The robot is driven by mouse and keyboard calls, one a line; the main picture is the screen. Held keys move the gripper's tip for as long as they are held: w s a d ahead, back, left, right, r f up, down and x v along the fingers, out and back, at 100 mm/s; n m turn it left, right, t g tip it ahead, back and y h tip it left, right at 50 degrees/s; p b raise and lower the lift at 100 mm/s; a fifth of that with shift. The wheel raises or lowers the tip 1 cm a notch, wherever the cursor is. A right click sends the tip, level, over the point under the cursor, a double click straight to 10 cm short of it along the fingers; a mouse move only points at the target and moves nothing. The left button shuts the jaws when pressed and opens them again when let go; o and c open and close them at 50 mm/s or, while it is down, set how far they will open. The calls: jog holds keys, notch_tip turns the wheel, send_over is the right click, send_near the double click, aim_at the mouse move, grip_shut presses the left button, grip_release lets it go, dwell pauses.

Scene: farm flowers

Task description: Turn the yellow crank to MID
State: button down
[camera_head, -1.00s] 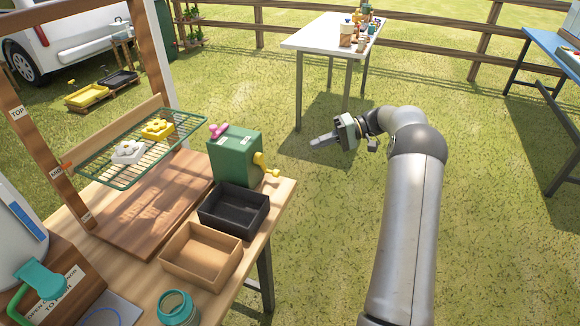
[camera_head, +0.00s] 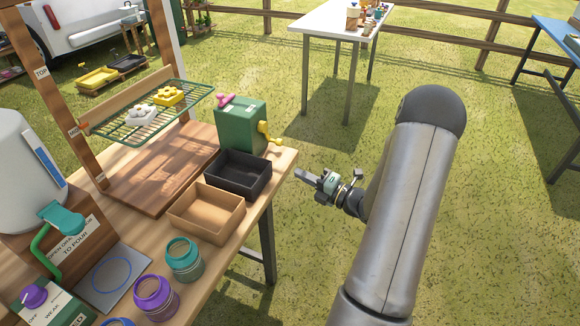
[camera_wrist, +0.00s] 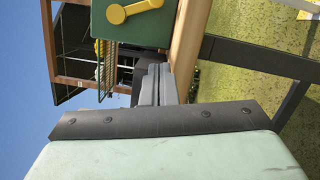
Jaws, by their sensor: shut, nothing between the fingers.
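The yellow crank (camera_head: 269,136) sticks out from the right side of a green box (camera_head: 241,130) at the table's far right corner. In the wrist view the crank (camera_wrist: 133,10) shows at the top, on the green box face (camera_wrist: 150,30). My gripper (camera_head: 299,173) is shut and empty, off the table's right edge, in front of the crank and apart from it. Its fingers (camera_wrist: 157,75) point toward the box in the wrist view. A wire rack (camera_head: 130,125) holding a white and a yellow flower block hangs beside a wooden post (camera_head: 62,95) labelled TOP and MID.
A black tray (camera_head: 236,189) and a tan tray (camera_head: 205,229) sit in front of the green box. Jars (camera_head: 183,258) and a lever dispenser (camera_head: 60,218) stand nearer. A white table (camera_head: 325,25) stands behind. Grass is open right of the table.

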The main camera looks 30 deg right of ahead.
aim_at(279, 145)
jog(key=x, duration=0.9)
jog(key=shift+s, duration=0.1)
jog(key=shift+w+d+r, duration=0.2)
jog(key=shift+w+d, duration=0.2)
jog(key=shift+d, duration=0.1)
jog(key=shift+w+d+r, duration=0.15)
jog(key=shift+w+d, duration=0.3)
jog(key=shift+d, duration=0.05)
jog(key=shift+w+d+r, duration=0.15)
jog(key=shift+w+d, duration=0.3)
jog(key=shift+d, duration=0.05)
jog(key=shift+w+d+r+n, duration=0.15)
jog(key=shift+w+d+n, duration=0.35)
jog(key=shift+d+n, duration=0.1)
jog(key=shift+s, duration=0.1)
